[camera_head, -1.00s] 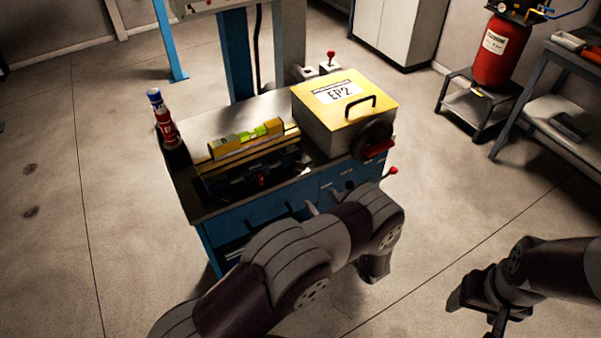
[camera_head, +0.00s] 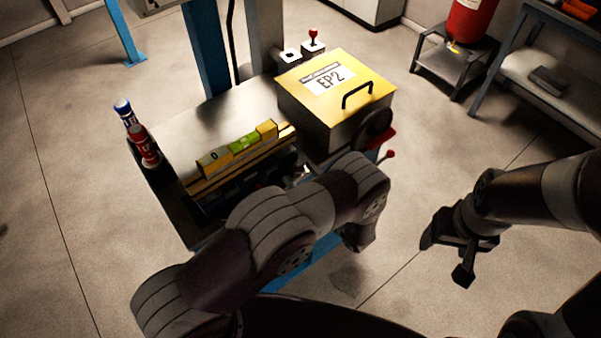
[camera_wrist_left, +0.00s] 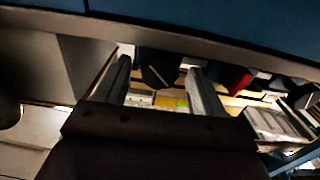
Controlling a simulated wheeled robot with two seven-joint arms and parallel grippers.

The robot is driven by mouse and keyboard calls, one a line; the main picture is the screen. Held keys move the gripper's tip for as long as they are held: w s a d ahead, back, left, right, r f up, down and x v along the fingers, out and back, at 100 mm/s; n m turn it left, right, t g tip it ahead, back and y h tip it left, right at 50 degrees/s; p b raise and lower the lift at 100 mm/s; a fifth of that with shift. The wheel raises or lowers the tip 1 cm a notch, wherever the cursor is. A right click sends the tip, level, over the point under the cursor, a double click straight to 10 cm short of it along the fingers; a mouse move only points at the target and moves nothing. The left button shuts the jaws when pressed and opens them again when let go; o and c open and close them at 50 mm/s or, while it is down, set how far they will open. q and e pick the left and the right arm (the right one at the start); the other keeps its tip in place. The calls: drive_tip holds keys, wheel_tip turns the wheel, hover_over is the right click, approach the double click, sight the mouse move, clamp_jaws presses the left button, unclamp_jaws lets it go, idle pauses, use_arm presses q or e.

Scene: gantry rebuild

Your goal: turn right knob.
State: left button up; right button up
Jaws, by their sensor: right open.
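A yellow-topped box labelled EP2 (camera_head: 335,85) sits on the right of the workbench. A dark round wheel (camera_head: 374,130) is on its right side, with a red part (camera_head: 381,138) beside it. A small red ball knob (camera_head: 390,154) shows just below. Another red knob (camera_head: 313,34) stands on a white-topped block at the back. I cannot tell which is the right knob. My left arm crosses in front of the bench and hides its front. My right gripper (camera_head: 446,257) is open and empty, right of the bench.
A low stand (camera_head: 453,68) with a red cylinder and a grey side table (camera_head: 540,75) are at the right. Floor between is clear.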

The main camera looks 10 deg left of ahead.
use_arm(q)
drive_tip(key=c, duration=1.1)
drive_tip(key=shift+o, duration=0.2)
drive_tip(key=shift+f+m+b, duration=0.3)
drive_tip(key=shift+m+b, duration=0.3)
drive_tip(key=shift+b, duration=0.15)
drive_tip(key=shift+m+b, duration=0.35)
drive_tip(key=shift+m, duration=0.35)
drive_tip(key=shift+r+m, duration=0.25)
drive_tip(key=shift+m, duration=0.25)
drive_tip(key=o, duration=1.1)
drive_tip(key=shift+c, duration=0.2)
